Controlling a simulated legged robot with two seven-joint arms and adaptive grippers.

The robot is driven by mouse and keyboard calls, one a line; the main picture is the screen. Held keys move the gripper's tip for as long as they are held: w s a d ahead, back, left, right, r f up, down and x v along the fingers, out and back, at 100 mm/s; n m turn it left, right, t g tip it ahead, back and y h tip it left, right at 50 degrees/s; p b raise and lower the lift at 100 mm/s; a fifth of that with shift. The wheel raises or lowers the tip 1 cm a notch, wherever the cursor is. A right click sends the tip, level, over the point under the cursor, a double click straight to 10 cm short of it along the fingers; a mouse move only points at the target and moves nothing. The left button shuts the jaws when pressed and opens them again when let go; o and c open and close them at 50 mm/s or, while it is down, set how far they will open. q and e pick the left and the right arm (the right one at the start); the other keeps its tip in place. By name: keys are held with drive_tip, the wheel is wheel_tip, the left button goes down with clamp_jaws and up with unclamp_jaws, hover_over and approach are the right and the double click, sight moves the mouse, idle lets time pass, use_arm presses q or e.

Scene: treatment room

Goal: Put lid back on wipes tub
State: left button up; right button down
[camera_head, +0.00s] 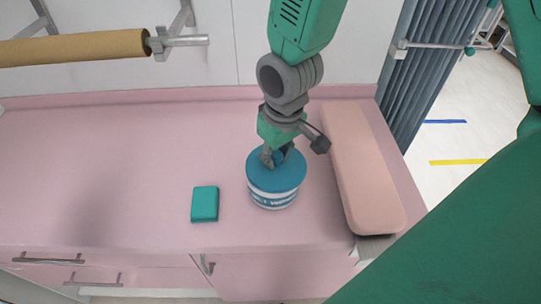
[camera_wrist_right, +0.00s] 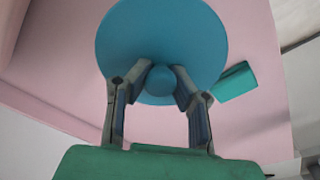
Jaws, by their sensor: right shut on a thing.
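The wipes tub (camera_head: 272,200) stands upright on the pink counter, white with a blue band and lettering. The round blue lid (camera_head: 290,178) is at the top of the tub, and I see no clear gap between them. In the right wrist view the lid (camera_wrist_right: 160,30) fills the upper middle and hides the tub. My right gripper (camera_head: 275,156) comes down from above and is shut on the knob (camera_wrist_right: 161,80) at the lid's centre, one finger on each side. My left gripper is not in view.
A small teal box (camera_head: 204,204) lies left of the tub; it also shows in the right wrist view (camera_wrist_right: 234,82). A long pink pad (camera_head: 362,170) lies close on the right. The pink counter (camera_head: 100,170) is clear to the left. A brown roll (camera_head: 75,47) hangs on the wall.

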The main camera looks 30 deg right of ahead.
drive_tip(key=shift+d, duration=0.35)
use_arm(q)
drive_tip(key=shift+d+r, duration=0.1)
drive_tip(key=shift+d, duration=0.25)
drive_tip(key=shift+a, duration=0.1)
use_arm(e)
drive_tip(key=shift+a, duration=0.1)
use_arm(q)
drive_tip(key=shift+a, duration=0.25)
use_arm(e)
drive_tip(key=shift+a, duration=0.35)
drive_tip(key=shift+a, duration=0.1)
use_arm(q)
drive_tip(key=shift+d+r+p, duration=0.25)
drive_tip(key=shift+p, duration=0.05)
use_arm(e)
drive_tip(key=shift+f, duration=0.1)
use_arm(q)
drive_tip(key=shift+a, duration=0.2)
use_arm(e)
drive_tip(key=shift+a, duration=0.2)
use_arm(q)
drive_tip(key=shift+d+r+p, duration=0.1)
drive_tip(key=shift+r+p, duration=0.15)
drive_tip(key=shift+p, duration=0.05)
use_arm(e)
drive_tip(key=shift+d, duration=0.2)
